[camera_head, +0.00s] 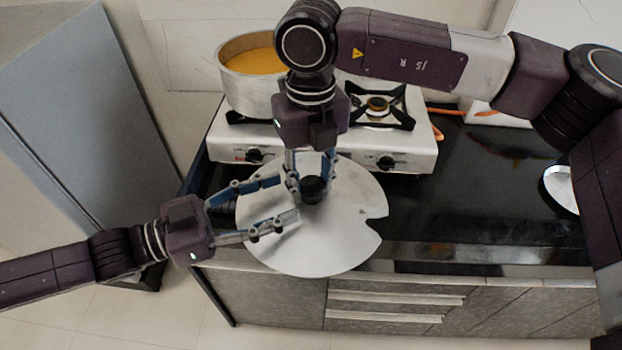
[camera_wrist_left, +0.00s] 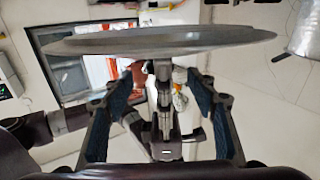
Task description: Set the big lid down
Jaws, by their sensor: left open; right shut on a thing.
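The big lid (camera_head: 330,245) is a pale, flat disc with a dark knob (camera_head: 313,190) and a notch in its right edge. My right gripper (camera_head: 308,180) comes down from above and is shut on the knob. My left gripper (camera_head: 285,200) reaches in from the left, its fingers open and spread over the lid's left part in the head view. The left wrist view shows the lid (camera_wrist_left: 160,40) edge-on, with my left fingers (camera_wrist_left: 168,108) apart and empty. The lid overlaps the counter's front edge in the head view; its underside is hidden.
A white gas stove (camera_head: 400,155) stands behind the lid. A pot (camera_head: 245,92) with orange contents sits on its left burner; the right burner (camera_head: 378,105) is bare. A small round lid-like disc (camera_head: 560,188) lies at the right.

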